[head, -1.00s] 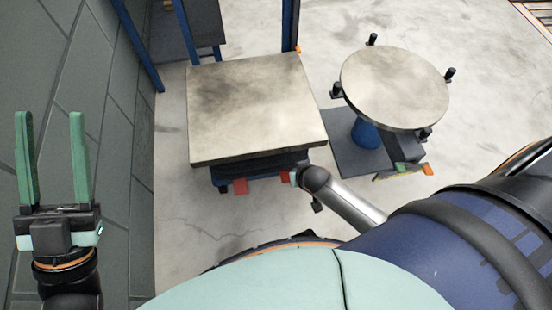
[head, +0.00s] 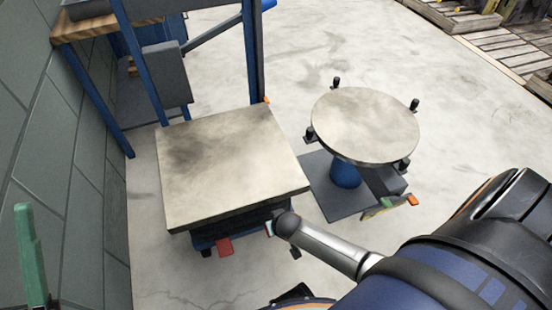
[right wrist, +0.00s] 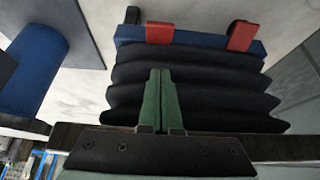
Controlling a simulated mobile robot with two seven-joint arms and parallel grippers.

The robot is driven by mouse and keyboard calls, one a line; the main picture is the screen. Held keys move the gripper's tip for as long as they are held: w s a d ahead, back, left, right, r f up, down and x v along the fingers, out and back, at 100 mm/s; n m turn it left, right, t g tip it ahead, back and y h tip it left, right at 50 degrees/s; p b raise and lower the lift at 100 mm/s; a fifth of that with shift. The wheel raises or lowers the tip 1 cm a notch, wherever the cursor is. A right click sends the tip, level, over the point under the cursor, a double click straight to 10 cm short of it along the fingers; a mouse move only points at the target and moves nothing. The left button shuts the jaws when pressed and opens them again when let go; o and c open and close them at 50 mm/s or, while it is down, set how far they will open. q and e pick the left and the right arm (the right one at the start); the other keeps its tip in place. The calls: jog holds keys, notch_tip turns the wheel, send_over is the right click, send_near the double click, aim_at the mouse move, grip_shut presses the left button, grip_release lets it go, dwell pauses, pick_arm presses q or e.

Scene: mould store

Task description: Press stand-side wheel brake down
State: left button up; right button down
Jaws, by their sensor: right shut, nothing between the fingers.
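The lift table (head: 232,165) has a square grey top, with black bellows (right wrist: 190,85) beneath it in the right wrist view. One red brake pedal (head: 224,246) shows below its near edge in the head view. Two red pedals show in the right wrist view, the stand-side one (right wrist: 160,33) on the left and the other (right wrist: 242,37) on the right. My right gripper (right wrist: 160,72) is shut and empty, its tips in front of the bellows and short of the pedals in the picture. In the head view its wrist hides the stand-side pedal. My left gripper shows one green finger (head: 30,255), standing alone.
The round-topped stand (head: 365,125) with black clamps and a blue column is right of the lift table. A blue frame (head: 255,50) rises behind the table. A grey wall (head: 60,180) runs along the left. Bare floor lies beyond the stand.

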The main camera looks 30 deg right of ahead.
jog(key=b+x, duration=0.4)
jog(key=x, duration=0.3)
jog(key=shift+f, duration=0.25)
jog(key=shift+s+a+f+b, duration=0.1)
jog(key=shift+s+f+b, duration=0.2)
jog(key=shift+f, duration=0.2)
jog(key=shift+s+f+b, duration=0.2)
jog(key=shift+f+b, duration=0.2)
jog(key=shift+f, duration=0.15)
jog(key=shift+s+a+f+b, duration=0.15)
jog(key=shift+f+b, duration=0.15)
jog(key=shift+f, duration=0.15)
pick_arm(q)
notch_tip(320, 180, down, 7)
jog(key=shift+w+d+f, duration=0.15)
jog(key=shift+d+f, duration=0.05)
jog(key=shift+d, duration=0.25)
jog(key=shift+a+n, duration=0.15)
jog(key=shift+n, duration=0.15)
